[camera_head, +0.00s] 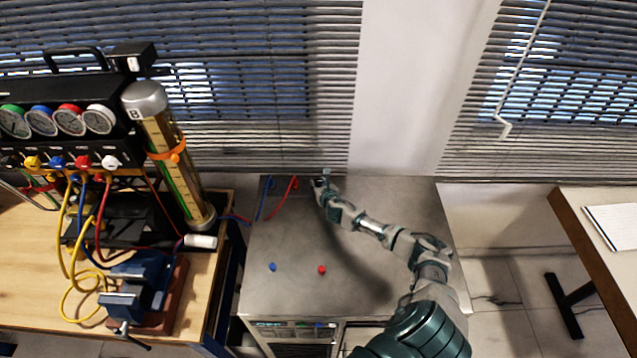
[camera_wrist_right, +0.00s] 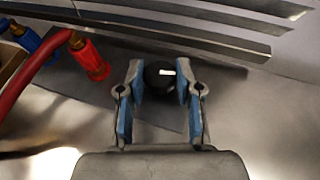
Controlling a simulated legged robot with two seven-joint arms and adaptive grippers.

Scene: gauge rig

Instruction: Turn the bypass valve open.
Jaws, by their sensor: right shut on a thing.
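The bypass valve appears to be the round black knob (camera_wrist_right: 158,80) with a short white mark, on a dark plate at the back of the grey cabinet top. In the wrist view the white mark lies roughly level across the picture. My right gripper (camera_wrist_right: 160,72) is shut on this knob, one blue-padded finger at each side. In the head view my right gripper (camera_head: 323,184) is at the cabinet's back edge and mostly hides the knob. My left gripper is in neither view.
Red (camera_wrist_right: 92,60) and blue hose fittings sit just left of the knob. The cabinet top (camera_head: 285,235) is mostly clear, with a blue cap (camera_head: 272,267) and a red cap (camera_head: 321,269). A gauge manifold (camera_head: 75,115), cylinder (camera_head: 170,155) and vise (camera_head: 140,285) stand on the left bench.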

